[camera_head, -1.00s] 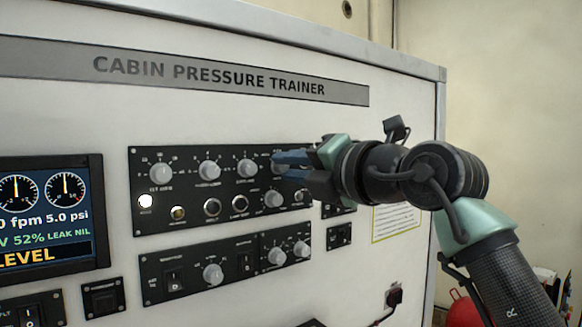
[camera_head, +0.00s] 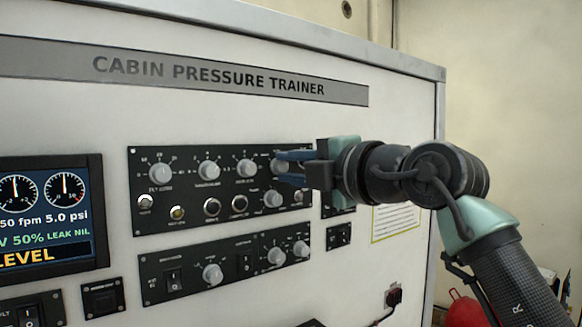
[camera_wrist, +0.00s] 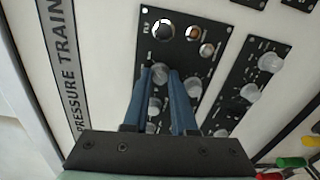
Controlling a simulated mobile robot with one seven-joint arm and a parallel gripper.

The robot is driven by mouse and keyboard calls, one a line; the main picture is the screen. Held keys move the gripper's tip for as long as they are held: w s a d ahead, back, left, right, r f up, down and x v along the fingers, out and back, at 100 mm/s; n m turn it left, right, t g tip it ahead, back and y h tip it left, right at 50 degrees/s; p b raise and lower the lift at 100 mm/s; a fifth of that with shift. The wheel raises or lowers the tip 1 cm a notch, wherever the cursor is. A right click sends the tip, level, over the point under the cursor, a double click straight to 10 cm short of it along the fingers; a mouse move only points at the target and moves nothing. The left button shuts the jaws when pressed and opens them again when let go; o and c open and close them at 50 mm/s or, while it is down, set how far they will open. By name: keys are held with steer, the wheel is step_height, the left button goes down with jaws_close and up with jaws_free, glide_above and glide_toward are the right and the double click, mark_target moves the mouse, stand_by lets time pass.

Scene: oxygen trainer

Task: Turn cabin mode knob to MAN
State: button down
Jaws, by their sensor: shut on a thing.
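The upper black control panel (camera_head: 225,222) on the trainer's face carries a top row of silver-grey knobs and a lower row of round buttons and smaller knobs. My gripper (camera_head: 281,166) reaches in from the right, its blue fingers shut on the rightmost top-row knob (camera_head: 277,165). In the wrist view this knob (camera_wrist: 159,74) shows between the two fingertips (camera_wrist: 160,76). Its label is too blurred to read, and the fingers hide part of it, so I cannot tell its pointer position or confirm its name.
A lower black panel (camera_head: 195,256) holds more knobs and rocker switches. A display (camera_head: 45,215) at left shows gauges and "LEVEL". The grey title strip (camera_head: 200,80) reads "CABIN PRESSURE TRAINER". Neighbouring knobs (camera_head: 247,168) sit close to my fingers.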

steer(key=shift+r, duration=0.1)
steer(key=c, duration=0.7)
jaws_free()
steer(key=b+v, duration=0.5)
steer(key=v, duration=0.8)
steer(key=shift+b, duration=0.4)
